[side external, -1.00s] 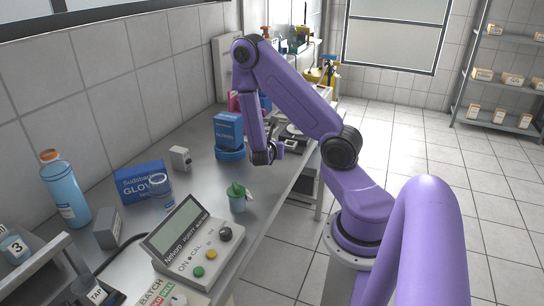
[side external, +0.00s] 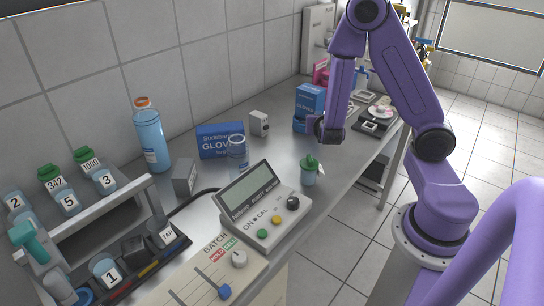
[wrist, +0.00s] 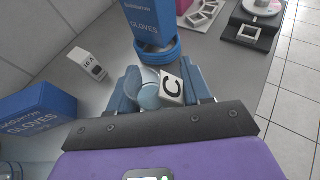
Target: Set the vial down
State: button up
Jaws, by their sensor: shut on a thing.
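My gripper (wrist: 163,86) is shut on a small clear, bluish vial (wrist: 148,96) in the wrist view. The vial sits between the two blue-grey fingers, with a white tag marked C (wrist: 173,87) beside it. In the side view my gripper (side external: 330,132) hangs over the bench in front of the upright blue box, and the vial is hidden there. Whether the vial's bottom touches the bench cannot be told. A green-topped cup (side external: 309,172) stands on the bench nearer the side camera, apart from the gripper.
A second gloves box (wrist: 36,112) and a small white box (wrist: 89,63) lie left. A meter (side external: 265,208) and numbered bottle rack (side external: 88,220) stand nearer. Bare bench (side external: 275,150) lies between.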

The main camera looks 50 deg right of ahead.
jog(key=a+r+n+t+y, duration=0.1)
jog(key=a+n+t+y, duration=0.2)
jog(key=a, duration=0.6)
send_over(271, 153)
jog(key=f, duration=0.9)
jog(key=shift+s+f, duration=0.1)
jog(key=shift+s, duration=0.2)
jog(key=shift+w+d+f, duration=0.1)
jog(key=shift+w+f, duration=0.1)
jog(key=shift+f, duration=1.6)
jog(key=o, duration=1)
jog(key=shift+f, duration=0.15)
